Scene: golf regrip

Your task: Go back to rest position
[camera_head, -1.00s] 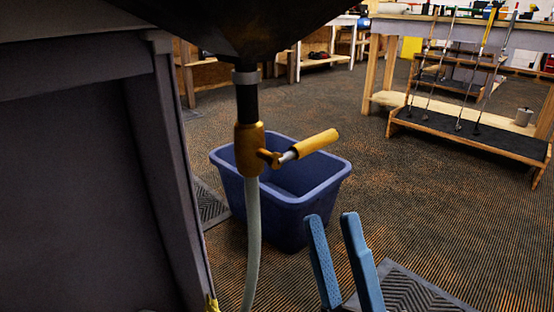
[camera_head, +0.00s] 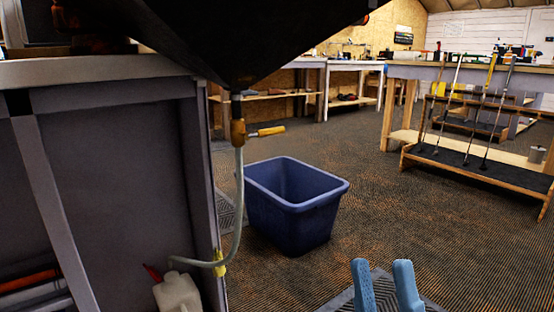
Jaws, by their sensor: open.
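My gripper (camera_head: 384,284) shows at the bottom of the head view as two blue fingers. They are apart with nothing between them. A yellow valve (camera_head: 238,132) with a yellow handle (camera_head: 266,132) hangs under a dark funnel-shaped basin (camera_head: 235,40). The handle points to the right. My gripper is well below and to the right of the valve, not touching it. A pale hose (camera_head: 238,205) runs down from the valve and bends left toward a white jug (camera_head: 177,292) at the bottom.
A blue bin (camera_head: 293,205) stands on the carpet, behind my gripper. A grey cabinet (camera_head: 120,160) fills the left side. A rack of golf clubs (camera_head: 480,165) stands by a workbench at right. A ridged mat (camera_head: 340,300) lies below my gripper. Carpet between bin and rack is clear.

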